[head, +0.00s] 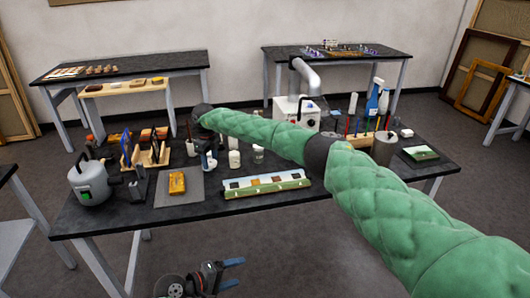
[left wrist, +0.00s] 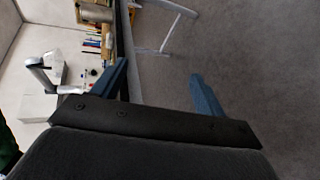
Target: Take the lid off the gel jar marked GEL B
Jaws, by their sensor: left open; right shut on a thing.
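Several small pale jars stand on the dark workbench, one white jar (head: 234,159) and a clearer one (head: 257,155) to its right. Their labels are too small to read, so I cannot tell which is GEL B. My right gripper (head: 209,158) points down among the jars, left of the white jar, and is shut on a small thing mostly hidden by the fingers. I cannot tell whether that is a jar or a lid. My left gripper (head: 238,273) is open and empty, low in front of the bench. Its blue fingers show apart in the left wrist view (left wrist: 162,90).
On the workbench (head: 130,217), a grey canister (head: 91,183) and a gold fragment on a grey mat (head: 178,184) are at left.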

